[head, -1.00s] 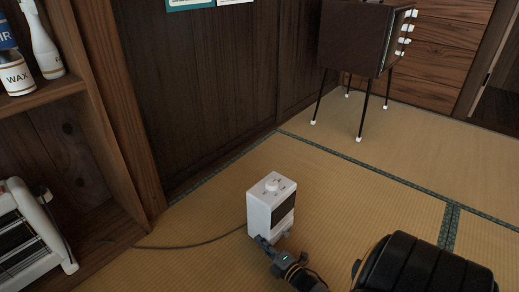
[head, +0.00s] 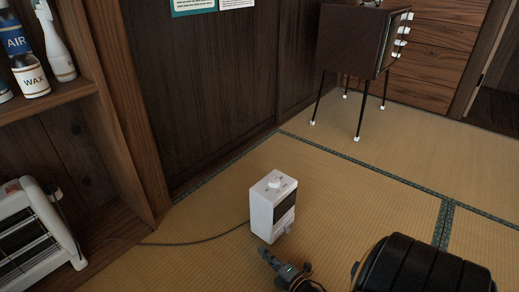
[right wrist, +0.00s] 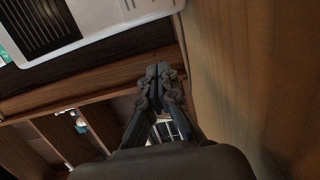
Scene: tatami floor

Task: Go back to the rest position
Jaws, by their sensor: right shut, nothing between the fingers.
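My right gripper (head: 266,254) is low over the tatami in the head view, just in front of a small white box-shaped device (head: 268,213) with a knob on top and a dark grille. A small gap shows between them. In the right wrist view the right gripper (right wrist: 160,70) is shut and empty, its fingertips together, and part of the white device (right wrist: 85,22) with its dark slatted panel shows at the top. My left gripper is not in view.
A wooden shelf (head: 110,110) with a wax can (head: 31,79) and bottles stands at left, a white heater (head: 35,240) on its lower level. A dark cabinet on thin legs (head: 347,43) stands at the back right. A cord (head: 195,241) runs left from the device.

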